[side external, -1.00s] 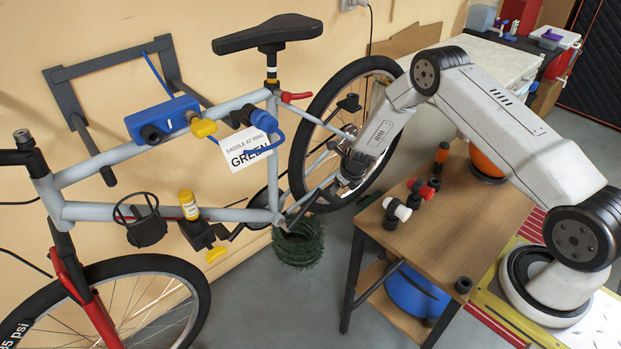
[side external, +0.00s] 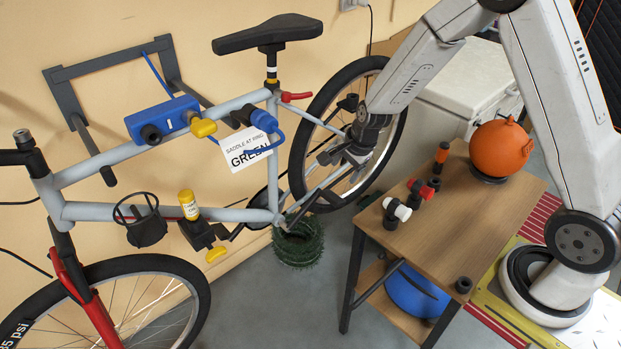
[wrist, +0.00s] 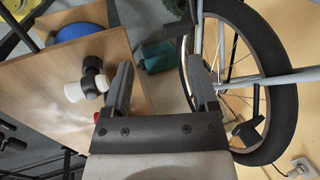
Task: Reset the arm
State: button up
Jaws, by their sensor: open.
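My gripper (side external: 328,172) is in front of the bicycle's rear wheel (side external: 392,130) in the side view, left of the wooden table and apart from it in the picture. In the wrist view my gripper (wrist: 160,80) has its two dark fingers spread, with nothing between them. The rear wheel (wrist: 285,95) shows to the right of the fingers there. Whether a finger touches the wheel or frame, I cannot tell.
The wooden table (side external: 440,235) holds an orange ball (side external: 498,148), a black-and-white fitting (side external: 396,212) and a dark ring (side external: 463,285). The bicycle frame (side external: 120,210) hangs along the wall at left.

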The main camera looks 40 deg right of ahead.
jog(key=s+a+r+n, duration=0.2)
jog(key=s+r+n, duration=0.2)
jog(key=s+n, duration=0.4)
jog(key=s+a+r+n+g, duration=0.1)
jog(key=s+r+n, duration=0.3)
jog(key=s+n, duration=0.5)
jog(key=shift+a+n, duration=0.3)
jog(key=shift+a, duration=0.55)
